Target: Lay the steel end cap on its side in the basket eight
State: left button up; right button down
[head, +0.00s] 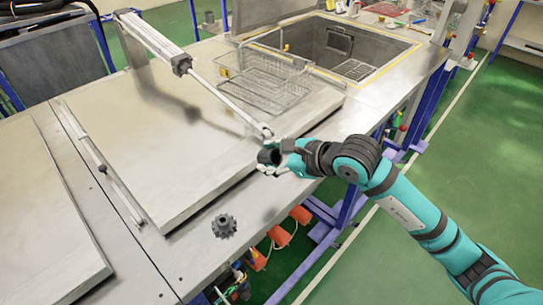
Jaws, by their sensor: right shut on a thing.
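My right gripper (271,168) reaches in from the right and is above the front edge of the steel bench. It is shut on a small dark grey round piece (267,156), which looks like the end cap. The fingers partly hide it, and its full shape is hard to tell. A wire basket (265,82) sits farther back on the bench, beside the open tank, with a small yellow tag on its left side. No number on it is readable. The held piece is in front of the basket and apart from it. My left gripper is not in view.
A dark toothed gear (224,226) lies on the bench's front edge. A pneumatic cylinder (153,41) with its long rod slants over the big steel lid (130,150), between the gripper and the basket's left side. An open tank (345,45) lies behind the basket.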

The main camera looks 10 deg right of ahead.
jog(key=shift+f+b, duration=0.3)
jog(key=shift+f, duration=0.35)
jog(key=b, duration=0.2)
send_over(272, 194)
notch_tip(272, 194, down, 4)
jog(key=shift+f, duration=0.1)
pick_arm(q)
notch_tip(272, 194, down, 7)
jog(key=b, duration=0.4)
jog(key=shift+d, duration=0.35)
pick_arm(e)
notch_tip(272, 194, down, 4)
jog(key=shift+r, duration=0.1)
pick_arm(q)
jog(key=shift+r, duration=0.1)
pick_arm(e)
jog(key=c, duration=0.7)
grip_release()
jog(key=v, duration=1.2)
